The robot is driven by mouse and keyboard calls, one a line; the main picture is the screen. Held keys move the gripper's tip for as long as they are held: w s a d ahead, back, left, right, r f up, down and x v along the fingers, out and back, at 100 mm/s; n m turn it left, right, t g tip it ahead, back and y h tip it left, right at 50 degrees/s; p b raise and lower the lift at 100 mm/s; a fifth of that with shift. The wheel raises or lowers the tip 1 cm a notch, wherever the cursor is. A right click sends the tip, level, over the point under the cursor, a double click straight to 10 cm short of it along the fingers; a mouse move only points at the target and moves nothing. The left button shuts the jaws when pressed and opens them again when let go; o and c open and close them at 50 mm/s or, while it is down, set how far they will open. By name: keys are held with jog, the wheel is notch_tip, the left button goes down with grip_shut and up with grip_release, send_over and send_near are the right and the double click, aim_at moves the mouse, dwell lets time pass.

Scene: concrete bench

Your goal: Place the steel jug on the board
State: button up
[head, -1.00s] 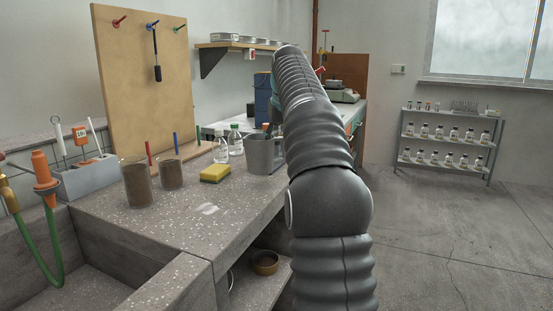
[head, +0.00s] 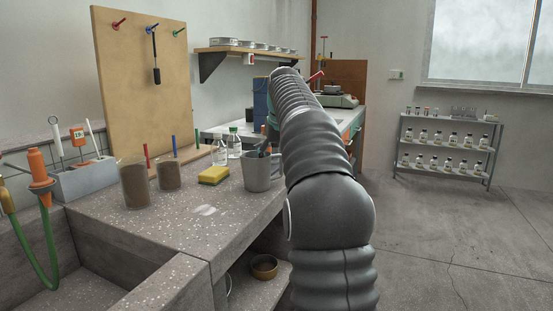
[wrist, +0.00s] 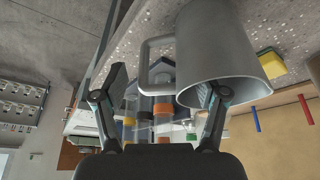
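The steel jug (head: 259,175) is a grey, handled vessel at the right side of the bench, near its edge. In the wrist view the jug (wrist: 222,45) appears mouth-down, with its handle (wrist: 150,65) on the left. My gripper (wrist: 162,92) is open, its fingers spread on either side of the handle. The right finger is at the jug's mouth; the left is outside the handle, with a small gap. Whether either finger touches the jug is unclear. The only clear board is the upright wooden board (head: 140,75) with pegs at the bench's back. The jug's base contact is hard to make out.
A yellow sponge (head: 213,175) lies left of the jug. Two brown-filled beakers (head: 137,186) stand farther left. Clear bottles (head: 219,153) stand behind the jug. A sink with a green hose (head: 50,250) is at front left. The bench front is mostly clear.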

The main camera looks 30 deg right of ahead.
jog(key=p+v, duration=0.2)
jog(key=v, duration=1)
jog(key=shift+p, duration=0.35)
jog(key=shift+r, duration=0.1)
jog(key=s+a+f+n, duration=0.1)
jog(key=s+a+f, duration=0.2)
jog(key=s+a, duration=0.35)
jog(key=s+a+f, duration=0.3)
jog(key=s+a, duration=0.3)
jog(key=a, duration=0.1)
jog(key=s+a+f, duration=0.4)
jog(key=s+f, duration=0.5)
jog(key=f, duration=0.2)
jog(key=s+a+f+n+t+y, duration=0.1)
jog(key=s+a+f, duration=0.3)
jog(key=s+f, duration=0.6)
jog(key=shift+s+f+n, duration=0.3)
jog(key=shift+f, duration=0.1)
